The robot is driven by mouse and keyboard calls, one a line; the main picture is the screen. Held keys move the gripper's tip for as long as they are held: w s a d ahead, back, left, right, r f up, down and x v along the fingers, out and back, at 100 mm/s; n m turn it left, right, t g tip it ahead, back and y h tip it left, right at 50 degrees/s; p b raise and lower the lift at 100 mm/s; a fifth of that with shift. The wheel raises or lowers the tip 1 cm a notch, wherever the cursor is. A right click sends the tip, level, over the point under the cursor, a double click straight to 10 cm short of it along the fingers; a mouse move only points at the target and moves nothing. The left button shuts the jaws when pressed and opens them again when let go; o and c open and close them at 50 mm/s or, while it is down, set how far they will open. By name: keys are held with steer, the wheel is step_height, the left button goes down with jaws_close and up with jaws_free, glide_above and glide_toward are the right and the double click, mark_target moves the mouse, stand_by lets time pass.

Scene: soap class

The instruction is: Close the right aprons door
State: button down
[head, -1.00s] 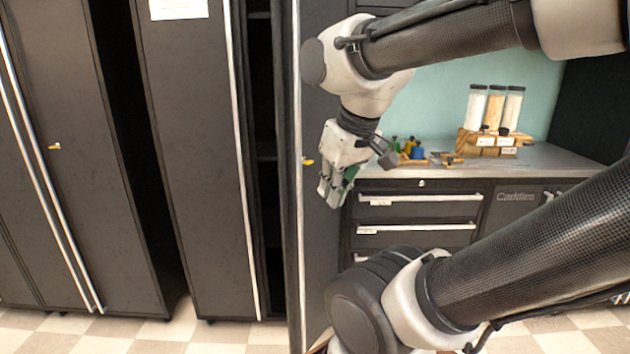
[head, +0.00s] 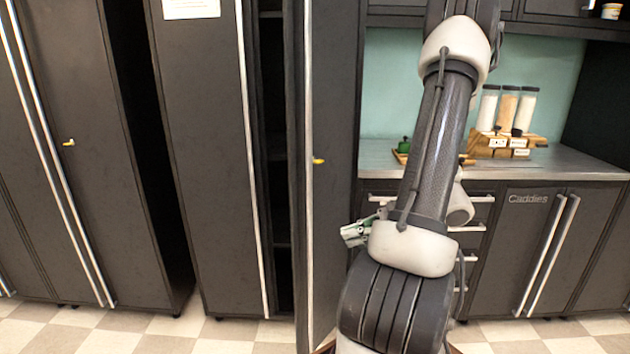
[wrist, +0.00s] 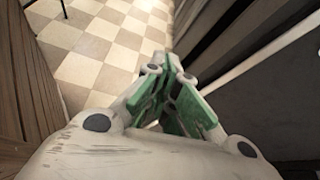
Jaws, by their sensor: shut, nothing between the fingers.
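The tall dark locker with a paper sign has its right door (head: 333,190) standing open, seen steeply from the side. This door has a long silver edge handle (head: 308,200) and a yellow key in its lock. The locker's left door (head: 210,160) looks shut, and a dark gap with shelves shows between the doors. No aprons label is legible. My gripper (head: 350,234) is shut and empty, just right of the open door at mid-height. Its green-padded fingers (wrist: 174,80) show in the wrist view. I cannot tell whether it touches the door.
A counter (head: 580,166) with jars (head: 508,110) in a wooden rack stands at the right. Below it are drawers and Caddies doors (head: 525,240) with silver handles. Another dark locker (head: 80,130) stands at the left. The checkered floor (wrist: 95,50) is clear.

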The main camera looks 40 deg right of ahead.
mark_target(314, 179)
steer(key=w+d+r+m+t+h, duration=0.45)
steer(key=w+d+m+t, duration=0.4)
steer(key=w, duration=0.25)
steer(key=shift+n+y, duration=0.25)
steer(key=shift+n, duration=0.1)
steer(key=x, duration=1.3)
steer(key=shift+w+d+r, duration=0.15)
steer(key=shift+w+r, duration=0.1)
steer(key=shift+w, duration=0.15)
